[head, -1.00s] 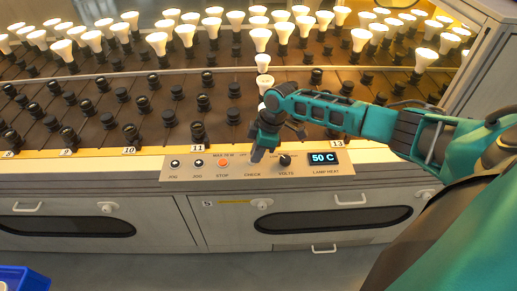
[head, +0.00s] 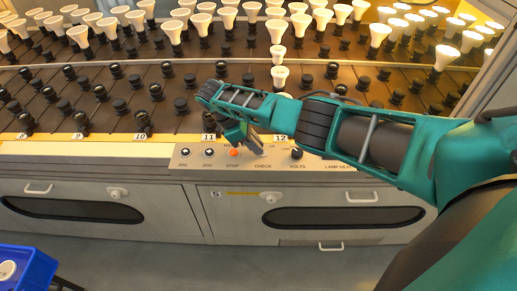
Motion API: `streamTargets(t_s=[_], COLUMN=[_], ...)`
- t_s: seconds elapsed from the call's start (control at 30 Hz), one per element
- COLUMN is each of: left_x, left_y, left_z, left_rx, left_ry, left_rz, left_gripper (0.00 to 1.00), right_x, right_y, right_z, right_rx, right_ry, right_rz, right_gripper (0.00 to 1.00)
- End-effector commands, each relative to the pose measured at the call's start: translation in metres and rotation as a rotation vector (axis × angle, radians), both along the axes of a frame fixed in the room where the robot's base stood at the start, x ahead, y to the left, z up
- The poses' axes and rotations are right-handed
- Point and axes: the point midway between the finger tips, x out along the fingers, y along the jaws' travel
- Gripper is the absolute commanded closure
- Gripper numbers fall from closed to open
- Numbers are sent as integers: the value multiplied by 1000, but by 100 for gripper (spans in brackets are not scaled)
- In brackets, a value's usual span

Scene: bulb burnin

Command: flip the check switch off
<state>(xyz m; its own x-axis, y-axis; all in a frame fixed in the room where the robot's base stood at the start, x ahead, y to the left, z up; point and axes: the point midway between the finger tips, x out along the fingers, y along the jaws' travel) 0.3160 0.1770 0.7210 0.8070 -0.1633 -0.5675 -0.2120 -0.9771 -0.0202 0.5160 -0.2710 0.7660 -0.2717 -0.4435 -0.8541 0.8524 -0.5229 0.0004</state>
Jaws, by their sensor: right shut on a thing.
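The control panel (head: 220,161) is a tan strip on the front edge of the burn-in rack. It carries two dark jog knobs, an orange stop button (head: 233,153), the word CHECK and a black volts knob (head: 297,153). My right gripper (head: 257,147) points down at the panel, between the stop button and the volts knob, just above the word CHECK. Its jaws are shut at the check switch, which they and the wrist mostly hide. The switch's position cannot be seen. My right forearm covers the lamp heat display. My left gripper is out of view.
Rows of black sockets and white bulbs (head: 278,30) fill the sloped rack behind the panel, several close to my right arm. A blue bin (head: 30,268) stands at the lower left. The grey floor in front is clear.

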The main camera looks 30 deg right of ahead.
Motion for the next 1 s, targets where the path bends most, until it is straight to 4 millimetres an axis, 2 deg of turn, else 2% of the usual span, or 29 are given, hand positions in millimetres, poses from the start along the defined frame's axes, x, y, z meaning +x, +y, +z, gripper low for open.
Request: streamTargets(t_s=[0.03, 0.2, 0.4, 0.8, 0.83, 1.0], left_x=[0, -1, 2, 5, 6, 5], left_y=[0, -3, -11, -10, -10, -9], left_z=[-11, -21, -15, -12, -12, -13], left_rx=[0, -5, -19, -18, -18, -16], left_ry=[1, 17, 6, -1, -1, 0], left_rz=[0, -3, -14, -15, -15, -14], left_gripper=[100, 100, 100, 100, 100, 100], right_x=[1, 2, 2, 2, 2, 2], right_y=[2, 3, 4, 4, 4, 4], right_z=[-6, -6, -5, -5, -5, -4], right_rx=[-21, -73, -101, -105, -105, -105], right_ry=[13, 45, 64, 67, 67, 66], right_rz=[0, 1, -1, 0, 0, 0], right_gripper=[100, 100, 100, 100, 87, 70])
